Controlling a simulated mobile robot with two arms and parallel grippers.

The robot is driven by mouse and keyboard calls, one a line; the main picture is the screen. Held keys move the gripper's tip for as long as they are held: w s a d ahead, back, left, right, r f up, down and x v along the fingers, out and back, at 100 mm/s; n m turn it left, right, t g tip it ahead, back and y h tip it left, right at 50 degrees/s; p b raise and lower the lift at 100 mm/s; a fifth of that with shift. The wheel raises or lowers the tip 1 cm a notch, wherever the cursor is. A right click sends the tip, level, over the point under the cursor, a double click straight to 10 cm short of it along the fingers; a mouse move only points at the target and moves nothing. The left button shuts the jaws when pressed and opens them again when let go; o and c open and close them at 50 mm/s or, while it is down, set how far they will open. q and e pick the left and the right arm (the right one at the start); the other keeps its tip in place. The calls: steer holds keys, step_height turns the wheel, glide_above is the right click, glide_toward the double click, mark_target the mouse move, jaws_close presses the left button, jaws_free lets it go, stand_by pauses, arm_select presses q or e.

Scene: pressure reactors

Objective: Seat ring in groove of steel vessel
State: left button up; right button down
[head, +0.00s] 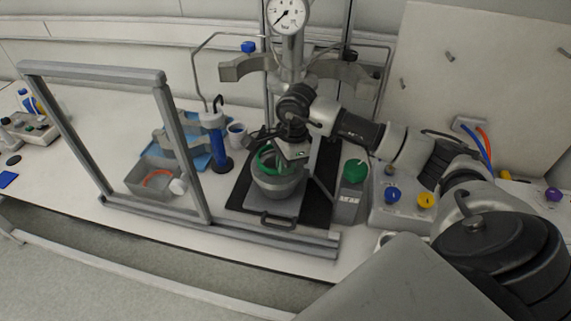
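The steel vessel (277,188) is a round grey pot on a black mat, below a stand with a pressure gauge. A green ring (262,160) is at the vessel's mouth, its left part showing at the rim and its right part hidden by my gripper. I cannot tell whether it lies in the groove. My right gripper (287,158) points down over the vessel and appears closed on the ring's right side; its fingertips are partly hidden. My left gripper is not in view.
A grey frame (162,140) stands left of the vessel. Behind it are a grey bin (150,192) with an orange ring (157,179), and a blue cylinder (217,150). A box with a green knob (355,171) stands close right of the vessel. Clamp arms (245,67) hang above.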

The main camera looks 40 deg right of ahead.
steer(key=shift+f+b, duration=0.3)
steer(key=shift+b, duration=0.4)
stand_by(1.0)
steer(key=c, duration=1.2)
jaws_free()
steer(key=shift+c, duration=0.2)
steer(key=shift+r, duration=0.1)
step_height(320, 180, up, 11)
steer(key=d+b, duration=0.1)
steer(key=b, duration=0.1)
steer(key=shift+s+d+f, duration=0.2)
steer(key=shift+s+d, duration=0.05)
steer(key=shift+d, duration=0.05)
